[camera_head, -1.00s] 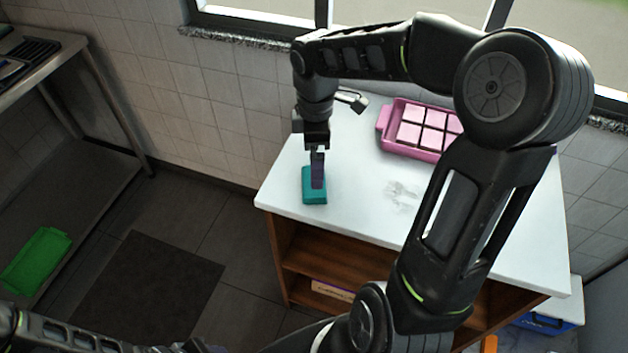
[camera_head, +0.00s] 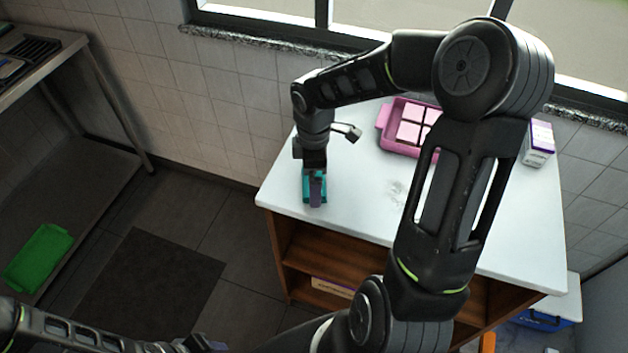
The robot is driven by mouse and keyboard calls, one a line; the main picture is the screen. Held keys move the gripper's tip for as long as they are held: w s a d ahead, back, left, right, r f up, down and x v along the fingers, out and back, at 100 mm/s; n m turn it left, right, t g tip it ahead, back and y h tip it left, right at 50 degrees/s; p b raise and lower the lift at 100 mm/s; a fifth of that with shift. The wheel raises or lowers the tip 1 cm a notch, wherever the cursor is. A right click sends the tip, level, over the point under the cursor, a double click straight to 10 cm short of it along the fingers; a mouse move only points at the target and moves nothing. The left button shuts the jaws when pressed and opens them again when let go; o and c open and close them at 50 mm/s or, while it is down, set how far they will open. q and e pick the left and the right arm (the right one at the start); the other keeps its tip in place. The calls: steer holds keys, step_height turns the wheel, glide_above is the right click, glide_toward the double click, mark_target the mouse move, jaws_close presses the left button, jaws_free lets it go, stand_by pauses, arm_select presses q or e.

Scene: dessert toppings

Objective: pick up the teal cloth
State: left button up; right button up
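The teal cloth (camera_head: 307,188) lies at the left end of the white-topped table, near its front left corner. My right gripper (camera_head: 316,195) points down right at the cloth and covers its middle. Teal shows on both sides of the finger. The gap between the fingers is hidden, so I cannot tell whether they are closed on the cloth or whether it is lifted. My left arm lies along the bottom left edge, with what looks like its gripper (camera_head: 207,345) partly cut off at the bottom; its opening cannot be made out.
A pink tray (camera_head: 384,118) with pale pink square pieces stands at the table's back, partly behind my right arm. A white and purple carton (camera_head: 538,145) stands at the back right. The white tabletop (camera_head: 365,215) is clear at the front. A green tray (camera_head: 38,258) sits on the lower left shelf.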

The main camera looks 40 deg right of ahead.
steer(key=shift+f, duration=0.2)
steer(key=shift+c, duration=0.2)
steer(key=c, duration=1.3)
steer(key=shift+r, duration=0.2)
step_height(320, 180, up, 10)
steer(key=shift+f+b, duration=0.15)
steer(key=shift+b, duration=0.25)
